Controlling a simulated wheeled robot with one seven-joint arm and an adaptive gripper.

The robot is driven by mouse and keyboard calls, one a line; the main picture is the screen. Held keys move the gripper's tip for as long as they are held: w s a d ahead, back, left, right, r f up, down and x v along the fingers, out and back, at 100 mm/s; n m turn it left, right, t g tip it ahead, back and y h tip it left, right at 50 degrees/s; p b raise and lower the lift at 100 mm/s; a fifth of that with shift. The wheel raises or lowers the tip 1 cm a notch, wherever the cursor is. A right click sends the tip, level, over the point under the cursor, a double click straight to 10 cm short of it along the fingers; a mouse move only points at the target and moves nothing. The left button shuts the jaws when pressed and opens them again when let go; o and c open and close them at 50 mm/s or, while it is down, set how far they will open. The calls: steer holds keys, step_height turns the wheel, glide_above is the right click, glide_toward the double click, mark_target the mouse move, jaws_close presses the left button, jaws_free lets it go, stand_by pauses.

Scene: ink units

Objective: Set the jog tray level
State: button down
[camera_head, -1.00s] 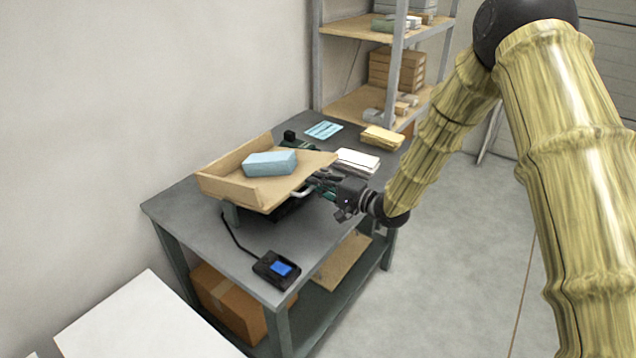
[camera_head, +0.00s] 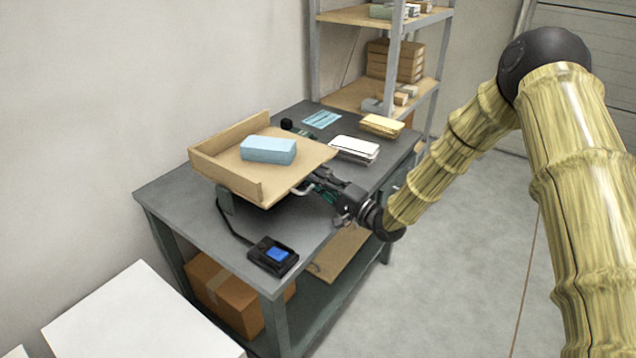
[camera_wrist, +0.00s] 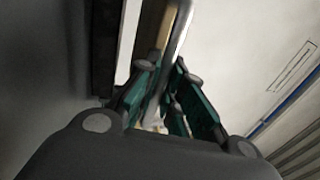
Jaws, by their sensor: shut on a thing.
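The jog tray (camera_head: 222,165) is a tan wooden tray with raised walls, standing above the grey table. A pale blue block (camera_head: 268,150) lies on its floor. The tray's exact slope is hard to read from this angle. A metal handle (camera_head: 303,189) is at its right side. My gripper (camera_head: 318,186) is beside that edge, low under the tray's right corner. In the wrist view the silver bar of the handle (camera_wrist: 178,45) runs between my green-padded fingers (camera_wrist: 160,110), which are shut on it. The exact contact is partly hidden.
A black device with a blue screen (camera_head: 273,256) sits near the table's front corner, its cable running to the tray's base. White (camera_head: 354,148) and yellow (camera_head: 382,125) stacks and a blue sheet (camera_head: 322,119) lie behind. Shelving (camera_head: 392,60) stands beyond. The floor at right is clear.

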steer(key=shift+s+f, duration=0.1)
steer(key=shift+f, duration=0.2)
steer(key=c, duration=1.5)
jaws_free()
steer(key=shift+r, duration=0.1)
steer(key=shift+d, duration=0.1)
steer(key=v, duration=1.1)
steer(key=shift+s+d, duration=0.25)
steer(key=shift+d, duration=0.1)
